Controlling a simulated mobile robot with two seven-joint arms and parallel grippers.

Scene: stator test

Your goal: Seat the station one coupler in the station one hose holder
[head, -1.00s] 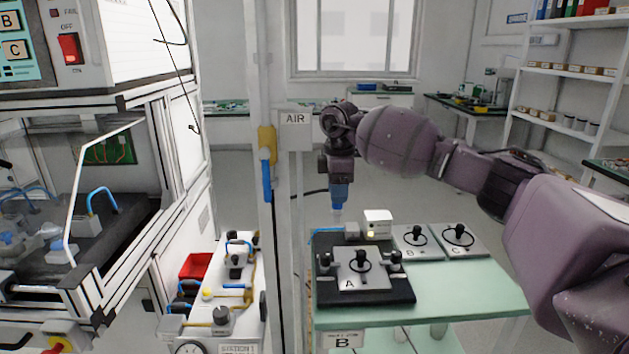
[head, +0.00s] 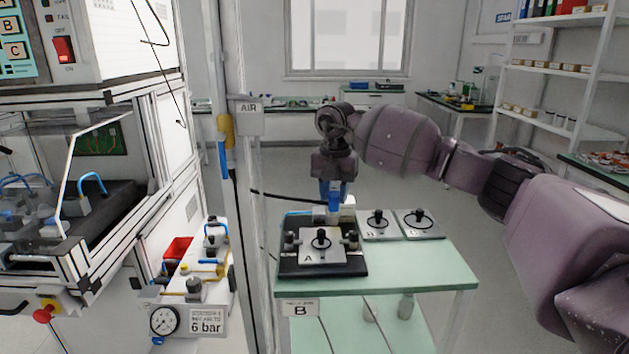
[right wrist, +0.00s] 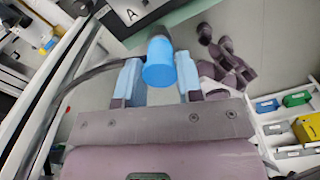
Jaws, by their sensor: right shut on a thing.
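My right gripper (right wrist: 158,80) points down in the head view, above the far edge of the bench that carries plate A. It is shut on a blue cylindrical coupler (right wrist: 159,62), which sits between the light blue fingers in the right wrist view. A black hose runs to the gripper from the left. The station one panel (head: 205,285) stands left of the post, with a gauge and a 6 bar label. A yellow and blue fitting (head: 225,129) is on the post beside the AIR sign. I cannot tell which part is the hose holder. My left gripper is not in view.
The green bench (head: 420,270) carries a black fixture (head: 350,268) with plate A, and two more plates behind it. The white post (head: 240,220) stands between the station one panel and the bench. A framed test machine (head: 100,190) is at the left. Open floor lies behind the bench.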

